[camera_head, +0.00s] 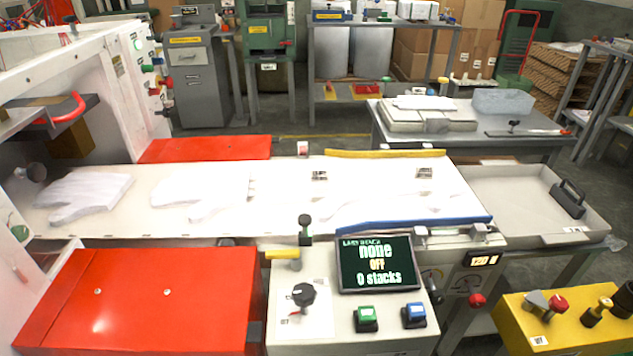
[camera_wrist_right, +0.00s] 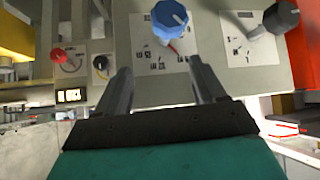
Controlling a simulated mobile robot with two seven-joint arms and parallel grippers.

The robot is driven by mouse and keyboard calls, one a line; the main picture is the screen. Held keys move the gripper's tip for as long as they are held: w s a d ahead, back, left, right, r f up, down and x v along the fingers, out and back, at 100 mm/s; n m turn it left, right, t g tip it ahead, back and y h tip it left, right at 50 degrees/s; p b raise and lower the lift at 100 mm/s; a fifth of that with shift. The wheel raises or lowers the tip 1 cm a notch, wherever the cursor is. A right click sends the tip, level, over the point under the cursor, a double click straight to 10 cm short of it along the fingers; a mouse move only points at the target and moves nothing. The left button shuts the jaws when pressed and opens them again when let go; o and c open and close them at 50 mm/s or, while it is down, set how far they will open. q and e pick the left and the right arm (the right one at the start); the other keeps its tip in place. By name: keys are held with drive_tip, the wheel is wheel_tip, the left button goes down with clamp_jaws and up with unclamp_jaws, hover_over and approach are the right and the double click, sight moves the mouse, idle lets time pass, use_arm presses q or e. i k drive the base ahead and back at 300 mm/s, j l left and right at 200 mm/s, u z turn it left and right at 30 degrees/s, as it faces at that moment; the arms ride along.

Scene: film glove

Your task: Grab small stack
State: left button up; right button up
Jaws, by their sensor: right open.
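In the head view, a thick white glove-shaped stack (camera_head: 85,195) lies at the left end of the pale machine bed. A second white glove-shaped stack (camera_head: 205,190) lies to its right. I cannot tell which is the small one. Fainter glove outlines (camera_head: 400,203) show on the right part of the bed. My right gripper (camera_wrist_right: 162,68) shows only in the wrist view, open with nothing between its fingers, over a control panel. No stack shows there. My left gripper is in neither view.
A screen (camera_head: 376,263) reads "none", "off", "0 stacks". A red cover (camera_head: 140,300) stands at front left. A blue knob (camera_wrist_right: 168,18) and a dark knob (camera_wrist_right: 280,15) stand beyond my right fingers.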

sight(441, 183)
drive_tip(key=k+l, duration=0.1)
drive_tip(key=l, duration=1.7)
drive_tip(key=k+l+u, duration=0.1)
drive_tip(key=l+u, duration=0.3)
drive_tip(key=l, duration=0.35)
